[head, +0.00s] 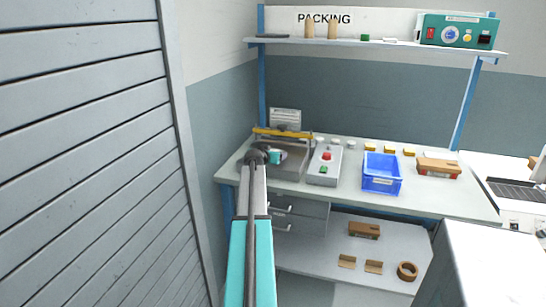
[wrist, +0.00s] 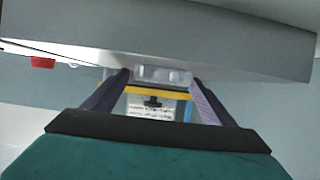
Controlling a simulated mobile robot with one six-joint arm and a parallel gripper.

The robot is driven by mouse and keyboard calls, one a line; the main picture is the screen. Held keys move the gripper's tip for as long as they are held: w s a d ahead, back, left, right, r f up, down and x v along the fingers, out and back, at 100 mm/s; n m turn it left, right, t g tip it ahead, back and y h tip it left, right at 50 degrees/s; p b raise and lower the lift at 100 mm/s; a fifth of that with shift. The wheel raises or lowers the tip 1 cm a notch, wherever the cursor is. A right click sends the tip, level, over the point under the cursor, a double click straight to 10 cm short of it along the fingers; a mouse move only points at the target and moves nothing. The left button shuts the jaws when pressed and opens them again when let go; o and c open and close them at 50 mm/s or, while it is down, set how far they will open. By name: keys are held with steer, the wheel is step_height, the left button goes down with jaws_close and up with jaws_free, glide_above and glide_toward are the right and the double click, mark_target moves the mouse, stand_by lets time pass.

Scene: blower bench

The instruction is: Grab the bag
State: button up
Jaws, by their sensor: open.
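A pale, translucent shape that looks like the bag (wrist: 163,74) shows in the wrist view, at the edge of a grey surface. My gripper (wrist: 160,80) is open, with one finger on each side of this shape in the picture. I cannot tell whether the fingers touch it or how far ahead it is. In the head view my arm reaches to the grey tray area (head: 292,161) at the bench's left end. The arm's end hides part of that area, and I cannot make out the bag there.
A yellow bar (head: 283,133) and a sign (head: 285,117) stand behind the tray area. A control box (head: 324,164) with red and green buttons is to its right, then a blue bin (head: 381,175). A slatted grey wall (head: 85,150) fills the left side. A shelf (head: 380,44) runs above.

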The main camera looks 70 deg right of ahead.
steer(key=c, duration=1.2)
steer(key=shift+r, duration=0.15)
steer(key=shift+r+b, duration=0.3)
steer(key=shift+r, duration=1.35)
steer(key=s+a, duration=0.3)
steer(key=a, duration=0.1)
steer(key=s+a+r+b, duration=0.1)
steer(key=s+a, duration=0.1)
steer(key=a, duration=0.3)
steer(key=s+a, duration=0.3)
steer(key=a, duration=0.1)
steer(key=shift+s+a+r, duration=0.2)
steer(key=shift+s+a, duration=0.05)
steer(key=shift+s, duration=0.05)
